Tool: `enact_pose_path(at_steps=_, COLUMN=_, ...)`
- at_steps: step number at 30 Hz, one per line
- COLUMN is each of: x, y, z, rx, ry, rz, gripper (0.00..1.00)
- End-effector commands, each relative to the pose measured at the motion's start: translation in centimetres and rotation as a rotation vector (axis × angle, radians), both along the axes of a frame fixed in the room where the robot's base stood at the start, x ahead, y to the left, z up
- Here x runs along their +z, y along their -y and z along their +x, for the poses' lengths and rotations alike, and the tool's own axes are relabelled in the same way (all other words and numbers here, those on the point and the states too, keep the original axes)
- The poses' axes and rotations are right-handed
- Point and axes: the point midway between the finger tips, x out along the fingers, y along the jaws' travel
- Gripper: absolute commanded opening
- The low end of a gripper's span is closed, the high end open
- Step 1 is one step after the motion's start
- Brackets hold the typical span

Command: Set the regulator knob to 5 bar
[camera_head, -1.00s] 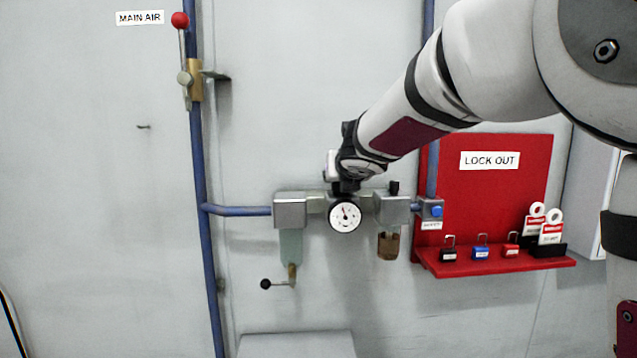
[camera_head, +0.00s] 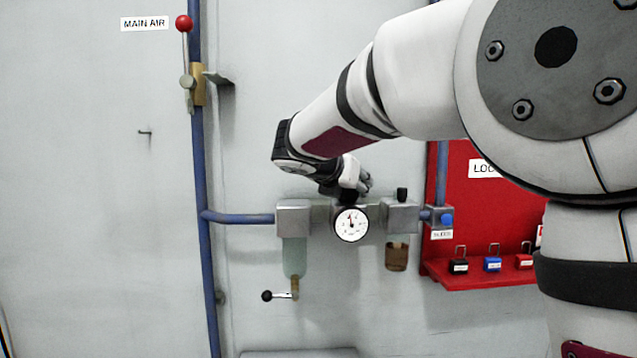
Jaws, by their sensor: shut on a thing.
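My gripper (camera_head: 350,196) comes from above and is shut on the regulator knob, just over the gauge. The knob is hidden behind the gripper's fingers. The gripper's wrist leans to the upper left of the knob.
A filter block (camera_head: 293,218) is left of the gauge and a lubricator block (camera_head: 400,216) is right. A red-handled main air valve (camera_head: 184,24) is at upper left. A red lock-out board (camera_head: 470,215) with padlocks is at right, partly behind my arm.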

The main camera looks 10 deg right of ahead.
Motion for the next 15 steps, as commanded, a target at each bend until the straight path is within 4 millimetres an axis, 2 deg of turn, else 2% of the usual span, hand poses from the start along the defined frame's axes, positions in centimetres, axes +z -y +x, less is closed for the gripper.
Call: enact_pose_path(at_steps=15, x=0.1, y=0.4, z=-1.3, rx=-0.486, ry=-0.001, rz=0.002, gripper=0.03)
